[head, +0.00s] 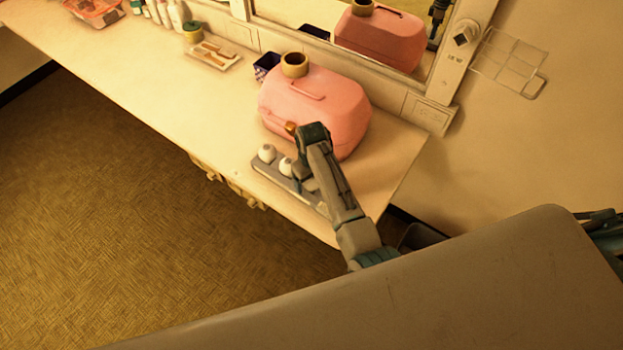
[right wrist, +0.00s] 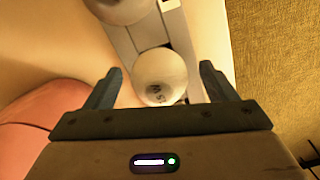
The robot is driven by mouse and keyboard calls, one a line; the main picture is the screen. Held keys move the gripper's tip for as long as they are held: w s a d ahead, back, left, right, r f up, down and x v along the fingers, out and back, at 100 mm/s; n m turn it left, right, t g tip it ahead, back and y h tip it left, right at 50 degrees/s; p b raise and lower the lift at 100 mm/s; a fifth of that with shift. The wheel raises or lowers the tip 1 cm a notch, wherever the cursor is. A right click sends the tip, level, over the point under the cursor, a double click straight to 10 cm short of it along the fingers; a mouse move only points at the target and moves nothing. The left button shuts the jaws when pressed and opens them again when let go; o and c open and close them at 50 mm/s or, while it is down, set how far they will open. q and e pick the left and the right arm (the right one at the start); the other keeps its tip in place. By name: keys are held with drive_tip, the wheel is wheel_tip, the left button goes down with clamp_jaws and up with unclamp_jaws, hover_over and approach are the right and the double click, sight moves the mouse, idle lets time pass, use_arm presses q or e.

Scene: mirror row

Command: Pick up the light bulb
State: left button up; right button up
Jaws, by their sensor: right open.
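White round light bulbs sit in a grey tray (head: 258,169) near the front edge of the counter. One bulb (head: 267,153) is at the tray's left end and another bulb (head: 286,165) is beside it, close to my right gripper (head: 303,172). The gripper points down over the tray and partly hides it. In the right wrist view, a bulb (right wrist: 161,77) with small dark print lies between the open fingers of the right gripper (right wrist: 160,72), with gaps on both sides. A second bulb (right wrist: 120,6) is cut off at the top. My left gripper is not in view.
A mirror (head: 400,12) runs behind. The counter (head: 150,65) is mostly clear to the left.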

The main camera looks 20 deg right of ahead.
drive_tip(key=shift+f, duration=0.2)
drive_tip(key=c, duration=0.9)
drive_tip(key=shift+r, duration=0.1)
